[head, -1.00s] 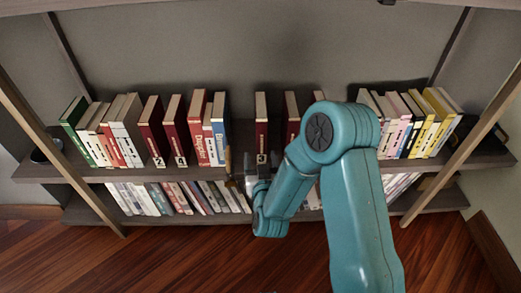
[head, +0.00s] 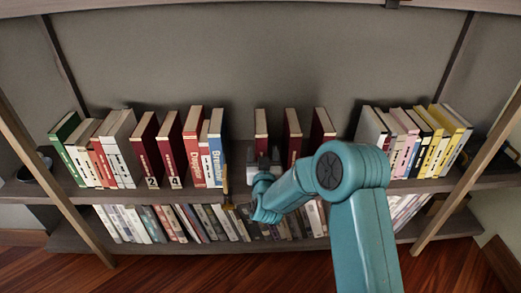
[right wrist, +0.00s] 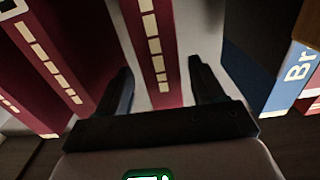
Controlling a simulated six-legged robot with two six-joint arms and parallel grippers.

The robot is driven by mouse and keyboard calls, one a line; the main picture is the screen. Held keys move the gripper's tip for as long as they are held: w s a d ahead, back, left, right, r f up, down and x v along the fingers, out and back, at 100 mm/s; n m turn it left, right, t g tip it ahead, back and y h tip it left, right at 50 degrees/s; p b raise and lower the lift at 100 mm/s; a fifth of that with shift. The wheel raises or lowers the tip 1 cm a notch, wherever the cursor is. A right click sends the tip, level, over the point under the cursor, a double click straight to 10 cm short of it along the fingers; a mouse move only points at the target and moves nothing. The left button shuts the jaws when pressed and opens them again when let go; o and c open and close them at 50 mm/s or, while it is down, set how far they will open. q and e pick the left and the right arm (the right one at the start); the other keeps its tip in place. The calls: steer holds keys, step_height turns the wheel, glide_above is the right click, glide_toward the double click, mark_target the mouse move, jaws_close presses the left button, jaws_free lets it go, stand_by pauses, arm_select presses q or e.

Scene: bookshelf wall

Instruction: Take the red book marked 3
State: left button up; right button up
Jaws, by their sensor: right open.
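A dark red book (head: 261,122) stands upright on the upper shelf, with a gap on its left. My right gripper (head: 264,160) is in front of its lower spine, hiding any number there. In the right wrist view, a dark red spine with cream lettering (right wrist: 155,45) shows between the two black fingers of my open right gripper (right wrist: 158,75). One finger is on each side of the spine. I cannot tell how deep the fingers reach or whether they touch it. My left gripper is not in view.
Two more dark red books (head: 292,130) (head: 320,125) stand to the right, partly behind my arm. A blue book (head: 216,145) stands left of the gap, and in the right wrist view it is at the right (right wrist: 265,75). The lower shelf holds a long row of books.

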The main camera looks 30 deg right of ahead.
steer(key=b+x, duration=0.1)
steer(key=x, duration=0.3)
steer(key=shift+w+a+f, duration=0.1)
steer(key=shift+f, duration=0.1)
steer(key=shift+w+d+r+b, duration=0.1)
steer(key=shift+w+d+b, duration=0.2)
steer(key=shift+w, duration=0.1)
jaws_close()
steer(key=shift+r, duration=0.2)
